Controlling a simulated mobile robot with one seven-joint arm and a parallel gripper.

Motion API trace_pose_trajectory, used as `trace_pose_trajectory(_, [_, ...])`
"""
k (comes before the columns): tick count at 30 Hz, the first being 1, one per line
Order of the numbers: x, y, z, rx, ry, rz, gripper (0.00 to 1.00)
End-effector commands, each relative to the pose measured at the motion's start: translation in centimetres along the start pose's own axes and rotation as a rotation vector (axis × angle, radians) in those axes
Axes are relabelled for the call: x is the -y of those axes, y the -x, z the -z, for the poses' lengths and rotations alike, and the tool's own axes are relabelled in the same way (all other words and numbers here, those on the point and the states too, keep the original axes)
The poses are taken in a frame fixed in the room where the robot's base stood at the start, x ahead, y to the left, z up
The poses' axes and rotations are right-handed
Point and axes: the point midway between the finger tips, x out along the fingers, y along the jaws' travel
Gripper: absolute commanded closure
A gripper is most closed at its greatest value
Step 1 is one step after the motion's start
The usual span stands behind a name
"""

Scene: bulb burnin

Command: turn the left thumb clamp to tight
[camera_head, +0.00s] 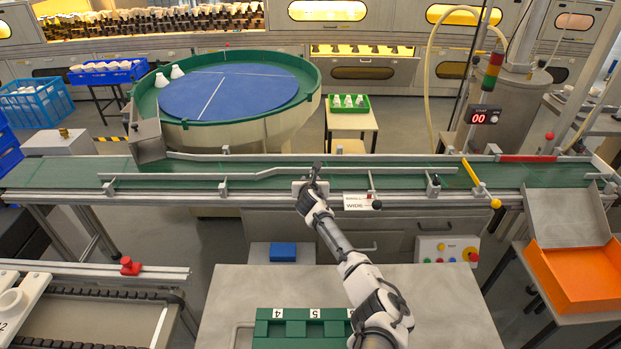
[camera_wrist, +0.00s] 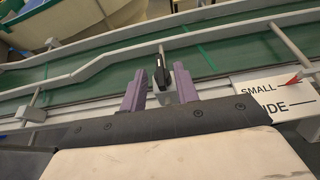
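The left thumb clamp shows as a dark upright knob (camera_wrist: 162,73) on a pale block at the near guide rail in the wrist view. In the head view a dark upright piece (camera_head: 317,168) shows there, just beyond my gripper (camera_head: 313,184). In the wrist view my gripper (camera_wrist: 160,89) has two purple fingers, spread apart, one on each side of the knob. Gaps show between the knob and both fingers. The lower part of the knob is partly hidden by the gripper. Another dark knob (camera_head: 434,184) stands farther right on the rail.
A label (camera_wrist: 274,96) reading SMALL and WIDE, with a red pointer, sits right of my gripper. The green conveyor (camera_head: 80,176) runs behind the near guide rail (camera_head: 250,176). A yellow-handled lever (camera_head: 478,183) slants across the belt at right. A grey table (camera_head: 450,310) lies below my arm.

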Motion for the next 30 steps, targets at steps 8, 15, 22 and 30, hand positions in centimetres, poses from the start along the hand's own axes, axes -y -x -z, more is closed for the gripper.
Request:
trace_pose_trajectory(8, [0.0, -2.4, -0.1, 0.000, 0.002, 0.001, 0.69])
trace_pose_trajectory(15, [0.0, -3.1, -0.1, 0.001, 0.000, 0.000, 0.69])
trace_pose_trajectory(22, [0.0, -3.2, -0.1, 0.001, 0.000, 0.000, 0.69])
trace_pose_trajectory(30, [0.0, -3.2, -0.1, 0.001, 0.000, 0.000, 0.96])
